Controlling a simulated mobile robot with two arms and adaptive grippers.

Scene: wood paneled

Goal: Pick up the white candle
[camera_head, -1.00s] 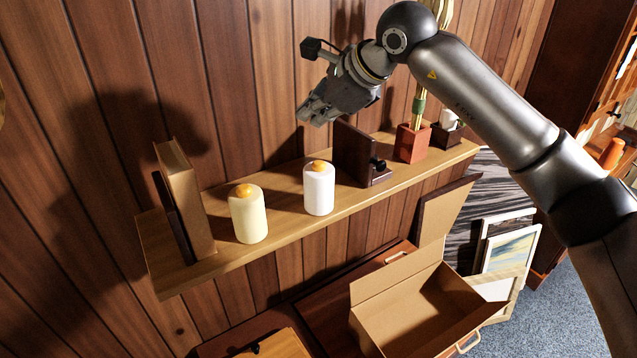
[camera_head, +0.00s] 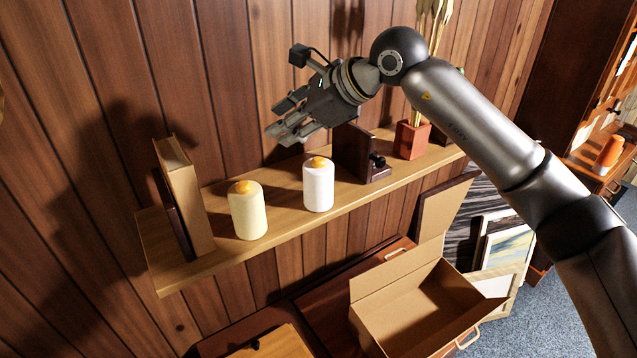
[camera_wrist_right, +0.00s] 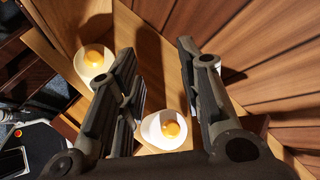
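The white candle (camera_head: 319,187) stands upright on the wooden wall shelf (camera_head: 282,222), with an orange top. A cream candle (camera_head: 248,213) stands to its left. My right gripper (camera_head: 282,131) is above and slightly left of the white candle in the head view, apart from it. In the right wrist view my gripper (camera_wrist_right: 155,75) shows its fingers spread with nothing held. One candle (camera_wrist_right: 168,129) shows between the fingers and another (camera_wrist_right: 93,62) left of them; I cannot tell for sure which is white there. My left gripper is not in view.
Books (camera_head: 184,195) stand at the shelf's left end. A dark bookend (camera_head: 354,152) stands close right of the white candle, with a red pot (camera_head: 411,139) beyond. An open cardboard box (camera_head: 420,305) is below. The wood-paneled wall (camera_head: 225,85) backs the shelf.

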